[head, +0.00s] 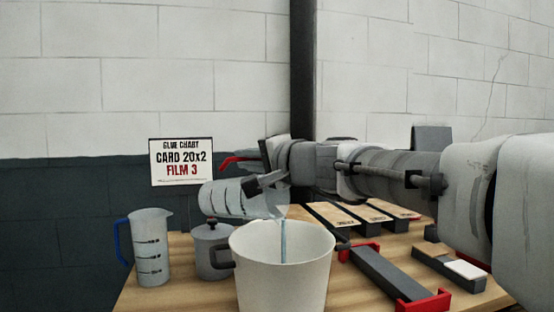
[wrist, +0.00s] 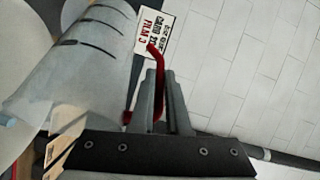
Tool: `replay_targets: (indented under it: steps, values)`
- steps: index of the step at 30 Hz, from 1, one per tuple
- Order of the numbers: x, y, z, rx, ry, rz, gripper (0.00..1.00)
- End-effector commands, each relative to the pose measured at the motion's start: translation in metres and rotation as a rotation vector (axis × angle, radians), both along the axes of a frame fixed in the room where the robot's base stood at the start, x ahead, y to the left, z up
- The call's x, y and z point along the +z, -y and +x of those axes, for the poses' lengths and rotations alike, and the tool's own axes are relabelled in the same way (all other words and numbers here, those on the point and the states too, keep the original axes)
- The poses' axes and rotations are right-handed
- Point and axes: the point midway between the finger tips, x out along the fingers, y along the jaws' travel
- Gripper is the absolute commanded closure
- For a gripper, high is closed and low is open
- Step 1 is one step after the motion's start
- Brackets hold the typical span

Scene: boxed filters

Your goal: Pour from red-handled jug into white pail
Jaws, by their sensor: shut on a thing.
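The red-handled jug (head: 226,198) is clear with dark level marks and is tilted far over, its mouth toward the right above the white pail (head: 300,247). A thin bluish stream (head: 283,240) runs from its lip down into the pail. The pail's contents are hidden by its near wall. My gripper (head: 262,180) is shut on the jug's red handle, which shows in the head view behind the jug. In the wrist view the red handle (wrist: 157,62) runs between my gripper's fingers (wrist: 160,100), and the jug's marked body (wrist: 75,60) lies at the left.
A blue-handled jug (head: 150,248) stands upright at the table's left. A grey lidded pot (head: 212,250) stands just left of the pail. A dark clamp with red ends (head: 385,275) and several slotted holders (head: 365,215) lie at the right. A sign (head: 181,162) hangs on the wall.

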Motion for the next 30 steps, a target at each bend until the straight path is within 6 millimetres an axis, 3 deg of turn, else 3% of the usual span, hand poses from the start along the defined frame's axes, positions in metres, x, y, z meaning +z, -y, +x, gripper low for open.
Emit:
replay_targets:
  steps: [30]
  values:
    - [0.007,0.010,-0.006,0.000,0.048,0.087,1.00]
